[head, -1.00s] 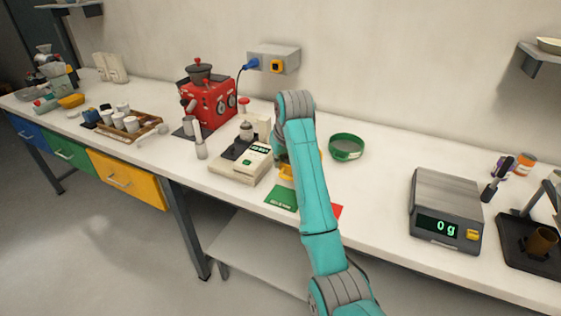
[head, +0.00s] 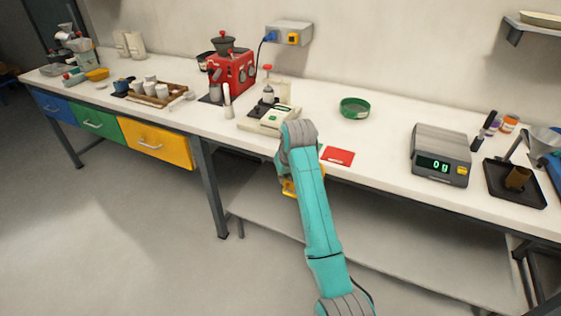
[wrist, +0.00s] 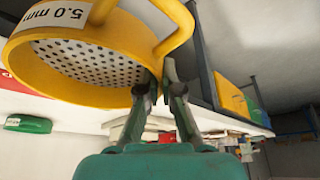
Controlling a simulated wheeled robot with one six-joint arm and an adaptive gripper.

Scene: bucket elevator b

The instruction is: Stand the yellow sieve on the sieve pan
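The yellow sieve (wrist: 88,50), with a perforated bottom and a "5.0 mm" label, fills the upper left of the wrist view. My gripper (wrist: 160,80) is shut on its looped handle. In the head view only a little of the yellow sieve (head: 288,187) shows beside my arm, in front of the counter's front edge; my fingers are hidden there. A round green-walled vessel (head: 355,108) with a greyish inside stands on the counter, apart from the sieve; it looks like the sieve pan, but I cannot be sure. A green thing (wrist: 28,124) shows at the left of the wrist view.
A red card (head: 338,156) lies near the counter edge. A cream device (head: 268,120) stands left of my arm, a grey scale (head: 441,155) to the right. A dark tray (head: 515,184) lies further right. Counter around the green vessel is clear. A lower shelf (head: 400,232) runs below.

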